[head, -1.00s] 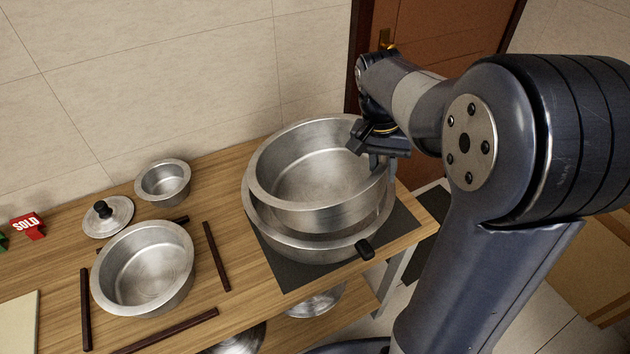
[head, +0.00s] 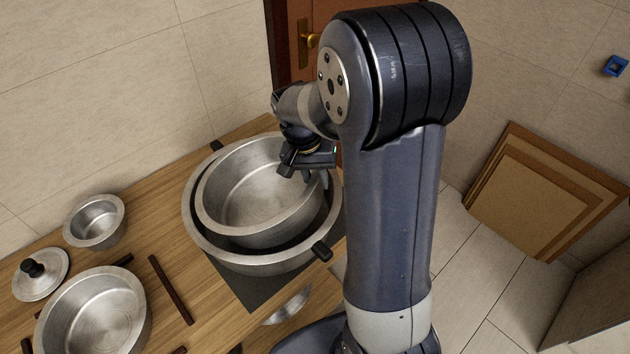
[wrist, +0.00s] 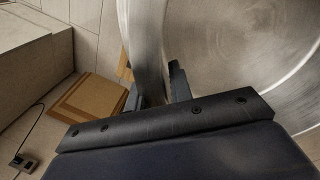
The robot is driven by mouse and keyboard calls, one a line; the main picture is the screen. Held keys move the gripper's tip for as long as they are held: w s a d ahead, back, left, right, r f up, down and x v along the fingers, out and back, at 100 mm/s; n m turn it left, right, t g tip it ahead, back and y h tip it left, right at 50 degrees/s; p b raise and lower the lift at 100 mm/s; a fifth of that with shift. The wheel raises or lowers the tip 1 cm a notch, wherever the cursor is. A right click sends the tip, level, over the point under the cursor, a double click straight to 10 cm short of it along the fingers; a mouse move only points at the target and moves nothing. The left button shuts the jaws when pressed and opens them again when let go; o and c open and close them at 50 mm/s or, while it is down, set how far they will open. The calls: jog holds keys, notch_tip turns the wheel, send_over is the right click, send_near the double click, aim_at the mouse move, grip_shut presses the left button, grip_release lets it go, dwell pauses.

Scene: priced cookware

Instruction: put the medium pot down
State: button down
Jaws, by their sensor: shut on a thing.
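The medium pot (head: 255,195) is a wide silver metal pot without a lid. My gripper (head: 316,178) is shut on its wall at the right side of the rim. In the head view the pot sits low inside the opening of the larger pot (head: 265,264), a little tilted, with a dark gap around it. I cannot tell whether it touches the larger pot's floor. In the wrist view the medium pot's wall (wrist: 145,45) runs between my fingers (wrist: 160,92), and its shiny inside fills the upper right.
The larger pot has black handles and stands on a dark mat (head: 248,290) on the wooden counter. Left are a small pot (head: 95,220), a lid (head: 40,275), another open pot (head: 95,315) and dark wooden strips (head: 170,290). Brown boards (head: 540,190) lean at the right wall.

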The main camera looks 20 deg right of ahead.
jog(key=shift+f, duration=0.6)
jog(key=shift+f+b, duration=0.5)
jog(key=shift+f, duration=0.15)
jog(key=c, duration=1.3)
grip_release()
jog(key=shift+o, duration=0.2)
jog(key=shift+r+p, duration=0.55)
jog(key=shift+r, duration=0.1)
notch_tip(320, 180, up, 12)
jog(key=w+a, duration=0.1)
jog(key=a, duration=0.1)
jog(key=shift+b, duration=0.3)
